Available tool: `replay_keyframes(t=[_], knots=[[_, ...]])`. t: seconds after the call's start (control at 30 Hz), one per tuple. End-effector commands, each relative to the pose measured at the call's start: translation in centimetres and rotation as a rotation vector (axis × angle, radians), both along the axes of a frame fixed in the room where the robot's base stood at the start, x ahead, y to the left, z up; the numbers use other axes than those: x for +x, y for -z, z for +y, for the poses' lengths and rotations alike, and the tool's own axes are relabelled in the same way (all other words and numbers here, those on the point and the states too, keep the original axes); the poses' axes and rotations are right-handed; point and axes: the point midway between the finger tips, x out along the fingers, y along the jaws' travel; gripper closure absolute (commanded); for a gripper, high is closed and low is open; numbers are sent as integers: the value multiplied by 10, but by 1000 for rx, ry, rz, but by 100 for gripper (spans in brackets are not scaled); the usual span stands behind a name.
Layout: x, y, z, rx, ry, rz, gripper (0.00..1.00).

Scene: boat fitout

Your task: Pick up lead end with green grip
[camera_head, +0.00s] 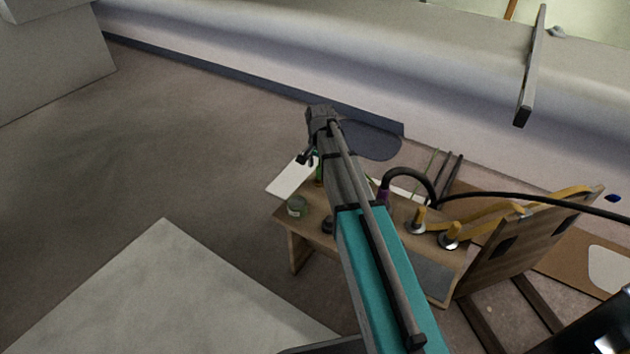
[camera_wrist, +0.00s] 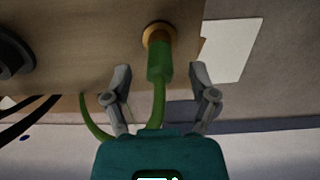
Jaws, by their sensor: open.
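The lead end with its green grip (camera_wrist: 158,62) points at a brass-coloured ring on a wooden surface (camera_wrist: 90,60) in the wrist view. Its green lead runs back between my fingers, and a green length curves away on the left. My gripper (camera_wrist: 160,74) is open, with one finger on each side of the green grip and a gap on both sides. In the head view a sliver of green (camera_head: 319,172) shows beside my gripper (camera_head: 308,158); my arm hides much of the rest there.
A wooden panel (camera_head: 530,238) leans at the right.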

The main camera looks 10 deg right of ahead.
Motion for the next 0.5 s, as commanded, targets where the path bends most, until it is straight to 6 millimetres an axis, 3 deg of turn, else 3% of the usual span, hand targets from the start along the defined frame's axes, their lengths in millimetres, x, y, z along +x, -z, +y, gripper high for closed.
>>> replay_keyframes(t=[0.2,0.5], knots=[[0,17,0,0,0,0,26],[0,20,0,0,0,0,26]])
